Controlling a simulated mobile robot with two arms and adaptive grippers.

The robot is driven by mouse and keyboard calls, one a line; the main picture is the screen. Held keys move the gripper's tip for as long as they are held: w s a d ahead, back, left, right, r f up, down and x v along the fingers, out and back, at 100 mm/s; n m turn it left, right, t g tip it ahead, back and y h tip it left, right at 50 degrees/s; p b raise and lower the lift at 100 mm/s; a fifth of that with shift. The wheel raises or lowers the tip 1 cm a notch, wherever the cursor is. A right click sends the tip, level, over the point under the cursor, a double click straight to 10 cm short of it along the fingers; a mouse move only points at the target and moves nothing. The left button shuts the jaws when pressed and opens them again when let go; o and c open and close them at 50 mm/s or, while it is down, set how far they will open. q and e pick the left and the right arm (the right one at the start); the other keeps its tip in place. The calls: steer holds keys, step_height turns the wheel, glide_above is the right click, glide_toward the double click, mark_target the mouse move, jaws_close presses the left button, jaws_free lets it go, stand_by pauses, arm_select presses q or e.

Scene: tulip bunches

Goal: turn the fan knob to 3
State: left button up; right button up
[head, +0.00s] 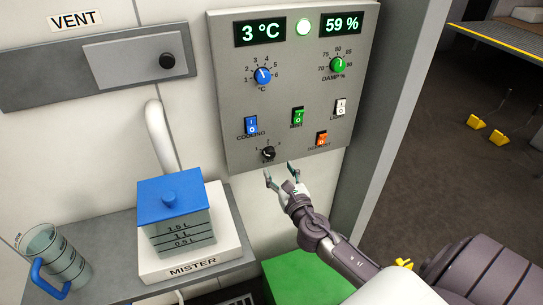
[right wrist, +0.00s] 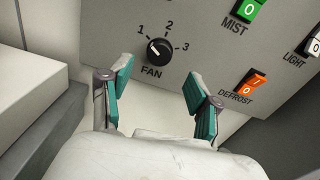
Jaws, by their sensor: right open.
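The fan knob (head: 268,153) is a small black dial at the bottom of the grey control panel (head: 222,100). In the right wrist view the fan knob (right wrist: 159,50) has marks 1, 2 and 3 around it, and its white pointer line points up-left, toward 1. My right gripper (head: 280,170) is open and empty, just below and slightly right of the knob in the head view. In the right wrist view the teal fingers of my right gripper (right wrist: 158,82) are spread wide, with the knob beyond and between their tips, apparently untouched. My left gripper is not in view.
Near the knob are the green mist switch (head: 297,117), orange defrost switch (head: 321,139) and blue cooling switch (head: 251,126). The mister (head: 190,265) with its blue-lidded tank (head: 172,200) stands left on a shelf. A green box (head: 300,278) is below.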

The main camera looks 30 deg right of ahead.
mark_target(271, 156)
steer(key=x, duration=0.6)
steer(key=shift+w, duration=0.15)
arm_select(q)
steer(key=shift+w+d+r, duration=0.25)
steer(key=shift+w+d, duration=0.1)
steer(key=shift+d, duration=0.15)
arm_select(e)
steer(key=shift+c, duration=0.2)
steer(key=c, duration=1.1)
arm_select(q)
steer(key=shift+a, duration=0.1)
